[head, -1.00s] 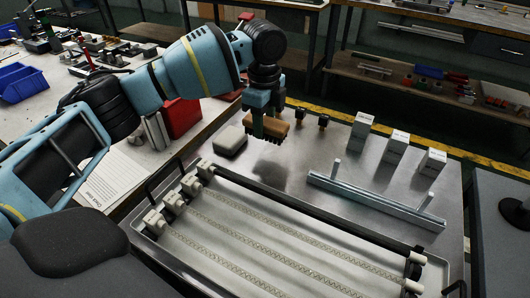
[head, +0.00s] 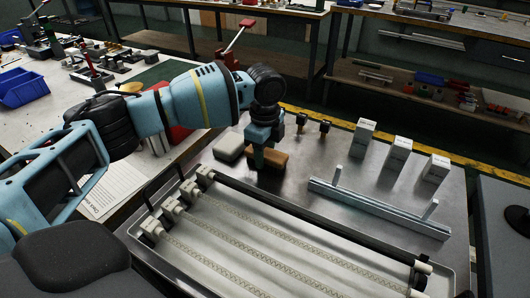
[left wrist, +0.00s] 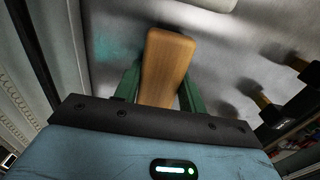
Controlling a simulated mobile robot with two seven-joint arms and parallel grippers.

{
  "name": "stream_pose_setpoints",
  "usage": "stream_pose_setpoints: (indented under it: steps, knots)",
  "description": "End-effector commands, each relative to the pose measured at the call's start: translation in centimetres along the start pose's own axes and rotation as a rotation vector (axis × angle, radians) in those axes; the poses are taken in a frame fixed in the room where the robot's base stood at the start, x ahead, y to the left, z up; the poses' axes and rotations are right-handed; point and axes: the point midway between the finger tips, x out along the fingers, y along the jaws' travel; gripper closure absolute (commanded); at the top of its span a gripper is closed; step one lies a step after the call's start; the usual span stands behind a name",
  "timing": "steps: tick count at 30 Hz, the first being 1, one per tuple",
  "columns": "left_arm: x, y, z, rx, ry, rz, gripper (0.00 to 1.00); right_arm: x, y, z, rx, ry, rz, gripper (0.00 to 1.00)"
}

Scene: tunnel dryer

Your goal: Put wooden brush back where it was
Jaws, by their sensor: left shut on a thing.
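The wooden brush (head: 276,158) is a brown block low over the metal table, beside a pale rounded block. My left gripper (head: 259,162) is shut on it from above. In the left wrist view the brush (left wrist: 168,62) lies between the two green fingers (left wrist: 158,90), its wooden back facing the camera. Its bristles are hidden. I cannot tell whether the brush touches the table. My right gripper is not in view.
The pale block (head: 229,147) is just left of the brush. Two small dark-topped pegs (head: 313,126) and several white boxes (head: 398,151) stand behind and right. A silver bar with two posts (head: 375,207) lies right. A tray with ribbed rods (head: 330,245) fills the front.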

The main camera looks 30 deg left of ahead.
Motion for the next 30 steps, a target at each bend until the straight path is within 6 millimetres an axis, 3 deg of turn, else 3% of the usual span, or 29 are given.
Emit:
stream_pose_setpoints:
  steps: [5, 6, 11, 23, 30]
  knots:
    - [0.2, 0.0, 0.0, 0.0, 0.001, 0.0, 0.81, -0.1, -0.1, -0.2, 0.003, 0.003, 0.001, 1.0]
    - [0.2, 0.0, 0.0, 0.0, 0.001, 0.0, 0.58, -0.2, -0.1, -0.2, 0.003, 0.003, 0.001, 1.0]
    - [0.3, 0.0, 0.0, 0.0, 0.0, 0.0, 0.38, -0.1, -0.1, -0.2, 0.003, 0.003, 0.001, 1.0]
    - [-0.3, 0.0, 0.0, 0.001, 0.0, -0.001, 0.38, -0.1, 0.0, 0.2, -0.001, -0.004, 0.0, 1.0]
    - [-4.5, -0.1, -0.1, 0.0, 0.002, -0.004, 0.38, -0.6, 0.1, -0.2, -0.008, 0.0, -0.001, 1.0]
